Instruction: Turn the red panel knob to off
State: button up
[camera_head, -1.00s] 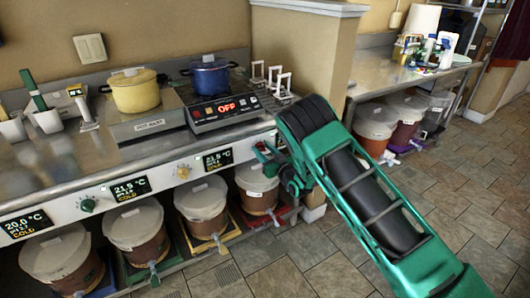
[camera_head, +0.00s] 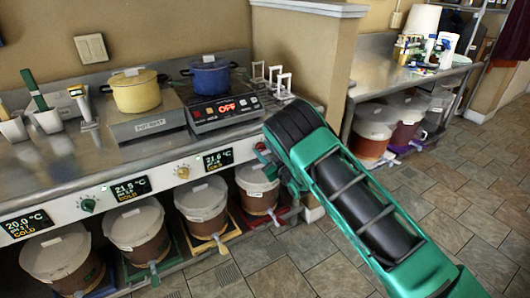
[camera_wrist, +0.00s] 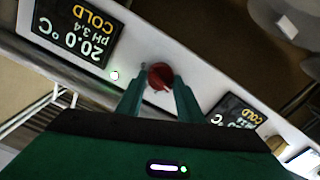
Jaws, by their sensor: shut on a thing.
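The red knob (camera_wrist: 159,75) is on the white panel, between my two green fingers in the wrist view. My gripper (camera_wrist: 158,86) is shut on it, one finger on each side. In the head view the red knob (camera_head: 261,147) is a small red spot on the right part of the panel strip (camera_head: 155,183), largely hidden by my gripper (camera_head: 265,155). The knob's pointer direction is hard to make out. A small lit indicator (camera_wrist: 115,75) is beside the knob in the wrist view.
A green knob (camera_head: 88,205) and a yellow knob (camera_head: 183,172) are farther left on the panel. Lidded buckets (camera_head: 138,225) stand below.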

jog(key=shift+w+d+n, duration=0.1)
jog(key=shift+d+n, duration=0.1)
jog(key=shift+n, duration=1)
jog(key=o, duration=1)
jog(key=shift+a, duration=0.1)
jog(key=shift+s+f, duration=0.1)
jog(key=shift+s, duration=0.1)
jog(key=v, duration=1)
jog(key=shift+s+d, duration=0.1)
jog(key=shift+d, duration=0.2)
